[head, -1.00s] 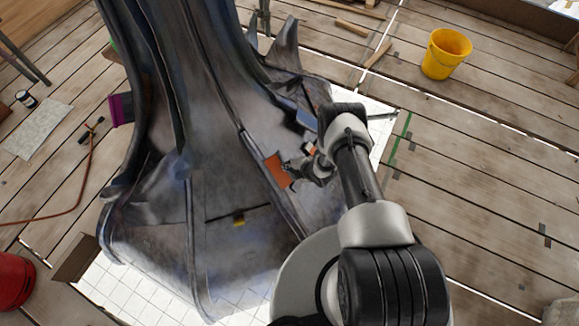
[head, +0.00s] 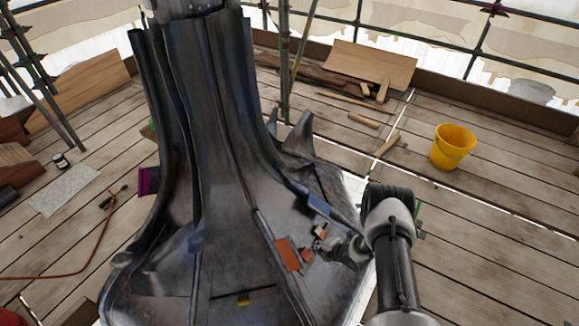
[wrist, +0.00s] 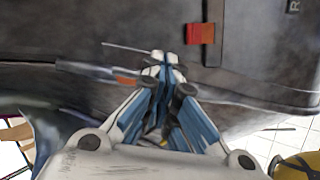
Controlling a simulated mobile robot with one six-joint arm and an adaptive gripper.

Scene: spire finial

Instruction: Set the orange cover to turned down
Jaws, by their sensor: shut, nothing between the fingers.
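The orange cover (head: 288,254) is a flat orange plate on the dark, weathered spire finial (head: 225,190), right of its middle in the head view. It looks to lie against the surface, but its exact angle is hard to tell. A small red piece (head: 305,254) sits at its right edge. My gripper (head: 317,244) is just right of these, apart from the cover. In the wrist view my gripper (wrist: 165,60) is shut and empty.
A small orange-and-white piece (head: 320,231) is just above my gripper. A blue bar (head: 318,205) lies on the finial above that. A yellow bucket (head: 453,147) stands on the open plank deck at right.

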